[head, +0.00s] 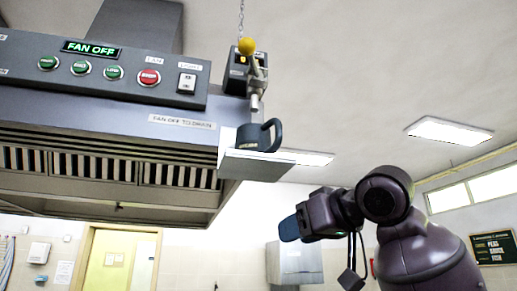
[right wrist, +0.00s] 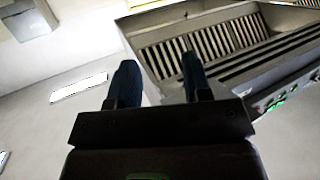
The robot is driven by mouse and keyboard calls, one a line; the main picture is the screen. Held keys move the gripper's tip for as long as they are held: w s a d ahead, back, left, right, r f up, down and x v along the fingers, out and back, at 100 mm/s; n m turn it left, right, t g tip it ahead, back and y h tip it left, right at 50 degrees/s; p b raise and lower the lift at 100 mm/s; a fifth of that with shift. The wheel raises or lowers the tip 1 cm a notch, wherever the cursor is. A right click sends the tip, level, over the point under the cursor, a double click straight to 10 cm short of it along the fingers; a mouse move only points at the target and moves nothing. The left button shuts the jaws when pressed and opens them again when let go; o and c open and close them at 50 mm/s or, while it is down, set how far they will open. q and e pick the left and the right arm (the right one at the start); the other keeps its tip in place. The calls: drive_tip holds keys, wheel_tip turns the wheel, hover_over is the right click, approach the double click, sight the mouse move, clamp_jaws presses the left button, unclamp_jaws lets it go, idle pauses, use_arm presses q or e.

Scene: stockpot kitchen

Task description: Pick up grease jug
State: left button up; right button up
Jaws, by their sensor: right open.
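The grease jug (head: 256,137) is a dark jug with a loop handle on its right side. It stands upright on a small pale shelf (head: 255,166) at the right end of the range hood, below a spout. My right gripper (head: 290,229) is below and to the right of the shelf, apart from the jug. In the right wrist view its two dark fingers (right wrist: 159,78) stand apart with nothing between them. The jug cannot be made out in that view. My left gripper is out of view.
The range hood (head: 110,105) with slatted filters fills the upper left; it also shows in the right wrist view (right wrist: 200,45). A button panel (head: 100,68) reads "FAN OFF". A yellow-knobbed lever (head: 246,47) is above the jug. Open room lies right of the shelf.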

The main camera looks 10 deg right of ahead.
sight(281, 130)
drive_tip(key=s+r+n+t+y, duration=0.1)
drive_tip(key=s+r+y, duration=0.2)
drive_tip(key=s+r, duration=1.1)
drive_tip(key=w+a, duration=0.1)
drive_tip(key=w, duration=0.1)
drive_tip(key=w+a+r, duration=0.1)
drive_tip(key=w, duration=0.1)
drive_tip(key=w+a+r+p, duration=0.1)
drive_tip(key=w, duration=0.1)
drive_tip(key=shift+w, duration=0.15)
drive_tip(key=x, duration=0.1)
drive_tip(key=p+x, duration=0.1)
drive_tip(key=x, duration=0.1)
drive_tip(key=p+x, duration=0.1)
drive_tip(key=shift+w+a+r, duration=0.2)
drive_tip(key=shift+w+r, duration=0.15)
drive_tip(key=shift+w, duration=0.05)
drive_tip(key=shift+w+a, duration=0.15)
drive_tip(key=shift+w, duration=0.15)
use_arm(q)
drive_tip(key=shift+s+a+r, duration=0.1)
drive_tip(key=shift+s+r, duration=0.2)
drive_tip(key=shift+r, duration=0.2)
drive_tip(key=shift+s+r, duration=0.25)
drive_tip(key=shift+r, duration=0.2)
use_arm(e)
drive_tip(key=shift+s, duration=0.1)
drive_tip(key=shift+c, duration=0.3)
